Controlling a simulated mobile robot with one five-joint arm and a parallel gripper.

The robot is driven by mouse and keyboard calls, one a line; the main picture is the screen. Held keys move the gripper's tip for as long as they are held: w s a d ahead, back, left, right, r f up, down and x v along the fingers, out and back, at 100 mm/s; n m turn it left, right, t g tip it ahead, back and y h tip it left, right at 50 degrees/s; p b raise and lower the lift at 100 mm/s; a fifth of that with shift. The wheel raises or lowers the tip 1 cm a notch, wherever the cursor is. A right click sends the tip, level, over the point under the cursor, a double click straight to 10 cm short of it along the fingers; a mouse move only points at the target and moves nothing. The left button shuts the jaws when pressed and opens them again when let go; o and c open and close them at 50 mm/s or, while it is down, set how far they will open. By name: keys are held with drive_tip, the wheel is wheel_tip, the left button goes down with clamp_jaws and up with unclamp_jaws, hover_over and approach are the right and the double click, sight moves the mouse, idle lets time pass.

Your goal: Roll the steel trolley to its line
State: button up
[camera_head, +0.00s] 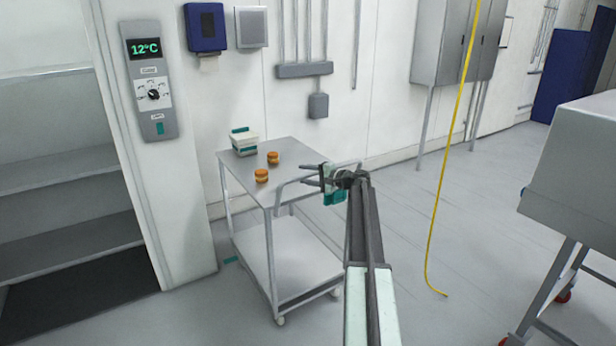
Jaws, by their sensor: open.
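The steel trolley (283,255) stands left of centre by the wall, with two shelves and castors. Its push handle (290,187) is on its right side. On its top are a white and teal box (244,142) and two small orange-brown rounds, one nearer (261,176) and one farther (272,158). My gripper (312,175) is open at the handle, its fingers pointing left; I cannot tell whether they touch the bar. A short teal floor mark (231,260) shows left of the trolley. A yellow line (437,220) runs at the right of my arm.
A shelved recess (65,170) opens at the left, beside a control panel (149,85) reading 12°C. A grey steel unit on legs (580,170) stands at the right. A grey cabinet (447,45) stands at the back.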

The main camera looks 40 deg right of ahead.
drive_tip(key=shift+s, duration=0.15)
drive_tip(key=p+v, duration=0.1)
drive_tip(key=v, duration=0.6)
drive_tip(key=shift+s, duration=0.35)
drive_tip(key=shift+d+r, duration=0.1)
drive_tip(key=shift+d, duration=0.1)
drive_tip(key=s+a+f+n+g+p, duration=0.1)
drive_tip(key=s+a+f+n+g, duration=0.15)
drive_tip(key=a, duration=1.05)
drive_tip(key=s+a+f+n+g+y+p, duration=0.1)
drive_tip(key=a+f+n+g+p, duration=0.2)
drive_tip(key=a, duration=0.9)
drive_tip(key=s+a+f+n+g, duration=0.2)
drive_tip(key=a+f+n+g, duration=0.15)
drive_tip(key=a, duration=0.95)
drive_tip(key=s+a+f+n+g+h+p, duration=0.1)
drive_tip(key=s+a+f+n+g+h, duration=0.1)
drive_tip(key=s+a, duration=0.5)
drive_tip(key=s+a+f+n+g+h+p, duration=0.1)
drive_tip(key=s+a+f+n+g+h, duration=0.1)
drive_tip(key=s+a+n+g+h, duration=0.2)
drive_tip(key=s+a, duration=0.3)
drive_tip(key=s, duration=0.5)
drive_tip(key=shift+a+p, duration=0.35)
